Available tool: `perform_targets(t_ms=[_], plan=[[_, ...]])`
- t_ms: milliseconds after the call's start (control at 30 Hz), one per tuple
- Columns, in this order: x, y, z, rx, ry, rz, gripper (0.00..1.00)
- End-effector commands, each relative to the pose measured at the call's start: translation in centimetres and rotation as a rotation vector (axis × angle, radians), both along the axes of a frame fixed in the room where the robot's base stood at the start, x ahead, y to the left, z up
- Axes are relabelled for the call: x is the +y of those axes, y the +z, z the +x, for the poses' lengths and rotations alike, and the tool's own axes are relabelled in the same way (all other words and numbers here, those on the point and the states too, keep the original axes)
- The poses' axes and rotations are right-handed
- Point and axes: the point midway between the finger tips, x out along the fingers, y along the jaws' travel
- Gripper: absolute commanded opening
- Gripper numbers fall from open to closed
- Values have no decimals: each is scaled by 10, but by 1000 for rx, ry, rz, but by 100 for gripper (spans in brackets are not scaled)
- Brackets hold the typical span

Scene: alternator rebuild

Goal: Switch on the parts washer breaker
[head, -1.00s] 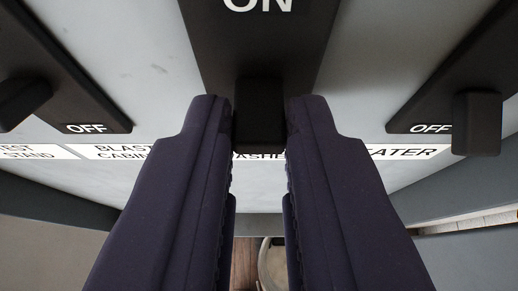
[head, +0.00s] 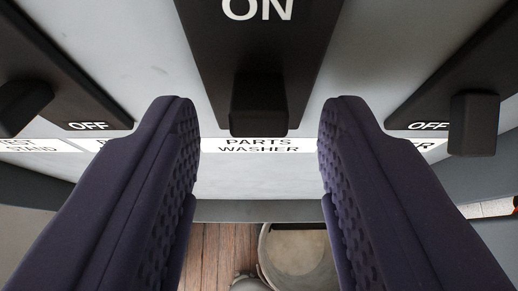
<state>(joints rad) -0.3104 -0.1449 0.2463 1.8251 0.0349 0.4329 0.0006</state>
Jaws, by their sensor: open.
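The parts washer breaker (head: 259,60) is a black plate in the middle of the head view, with "ON" in white above its black toggle (head: 258,106). The toggle sits low on the plate, just above the white "PARTS WASHER" label (head: 258,146). "OFF" lettering cannot be seen on this plate. My gripper (head: 259,115) is open, one dark purple finger on each side of the toggle. There is a clear gap between each finger and the toggle, and nothing is held.
A breaker (head: 55,75) with its toggle and "OFF" shows at the left, above a partly hidden label. Another breaker (head: 455,85) showing "OFF" is at the right. Below the grey panel edge, a wooden floor (head: 210,255) and a round pale container (head: 297,255) show.

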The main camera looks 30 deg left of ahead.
Motion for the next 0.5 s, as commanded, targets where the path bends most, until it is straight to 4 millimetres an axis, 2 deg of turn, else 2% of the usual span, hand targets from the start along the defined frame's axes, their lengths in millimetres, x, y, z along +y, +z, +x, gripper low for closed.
perform_targets(t_ms=[167,500], plan=[[-4,5,-7,-1,-1,0,45],[-31,35,-50,-2,0,1,45]])
